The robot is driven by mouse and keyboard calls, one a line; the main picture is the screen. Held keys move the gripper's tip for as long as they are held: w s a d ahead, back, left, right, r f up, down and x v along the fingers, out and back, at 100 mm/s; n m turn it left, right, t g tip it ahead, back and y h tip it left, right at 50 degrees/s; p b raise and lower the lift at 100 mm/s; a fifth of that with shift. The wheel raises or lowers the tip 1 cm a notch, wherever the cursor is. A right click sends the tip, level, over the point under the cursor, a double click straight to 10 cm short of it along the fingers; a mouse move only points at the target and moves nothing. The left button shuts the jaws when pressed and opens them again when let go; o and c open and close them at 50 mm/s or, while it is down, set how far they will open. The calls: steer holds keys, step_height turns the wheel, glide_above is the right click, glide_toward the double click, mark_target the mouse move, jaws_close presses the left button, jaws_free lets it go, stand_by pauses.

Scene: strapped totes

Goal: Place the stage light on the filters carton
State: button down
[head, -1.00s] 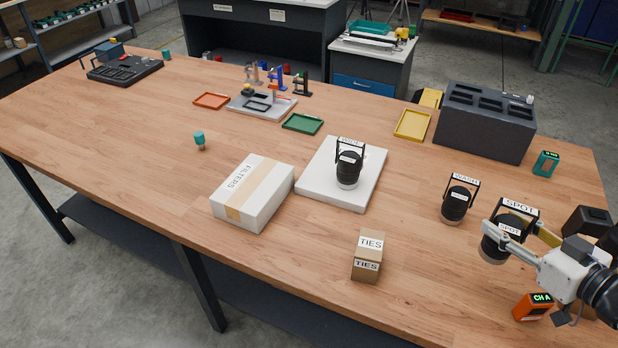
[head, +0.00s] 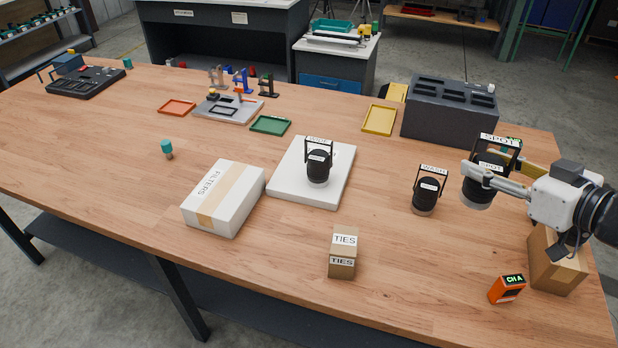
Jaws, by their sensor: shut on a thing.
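The white filters carton (head: 238,192) with a tan tape band lies on the table left of centre, its top clear. My gripper (head: 488,168) is at the right, shut on the black stage light labelled SPOT (head: 484,187). I hold this light roughly upright above the table. A second stage light, labelled WASH (head: 427,192), stands on the table just left of it. A third, labelled WIDE (head: 318,167), stands on a white slab (head: 290,190) right of the carton. The fingers partly cover the SPOT light.
A small TIES box (head: 343,255) stands near the front edge. An orange CH A device (head: 507,289) and a brown carton (head: 557,263) are at the front right. A dark slotted case (head: 450,115) stands behind. Green (head: 271,125) and yellow (head: 380,120) trays lie farther back.

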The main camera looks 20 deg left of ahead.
steer(key=w+a+n+g+y, duration=0.15)
steer(key=w+a, duration=0.35)
steer(key=a, duration=0.9)
steer(key=w+a+n+g, duration=0.15)
steer(key=w+a, duration=0.25)
steer(key=a, duration=0.9)
steer(key=s+a+n+g+y, duration=0.1)
steer(key=s+a, duration=0.3)
steer(key=a, duration=1.1)
steer(key=s+a+n+g+y, duration=0.1)
steer(key=s+a, duration=0.3)
steer(key=a, duration=1.1)
steer(key=shift+s+d+f, duration=0.1)
steer(key=shift+d+f, duration=0.05)
steer(key=shift+f, duration=2.25)
steer(key=shift+f+g, duration=0.1)
steer(key=shift+g, duration=0.3)
step_height(320, 180, down, 6)
